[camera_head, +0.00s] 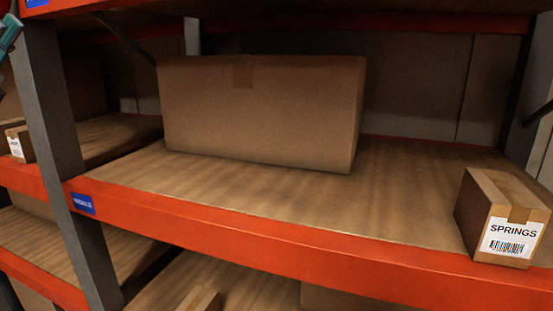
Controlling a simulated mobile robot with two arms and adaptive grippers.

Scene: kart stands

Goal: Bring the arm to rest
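Neither of my grippers shows in the head view. A small teal and dark piece at the upper left edge looks like a link of my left arm, cut off by the frame. My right arm is not seen. A small brown box labelled SPRINGS (495,220) stands at the right front of the shelf board (260,195). A large closed brown box (262,112) stands further back, left of the middle. No gripper is seen touching either box.
An orange beam (270,247) with a blue label (83,203) edges the shelf. A grey upright (52,105) stands at the left. Another small box (20,143) sits beyond it. The board between the large and small boxes is bare. A shelf lies below.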

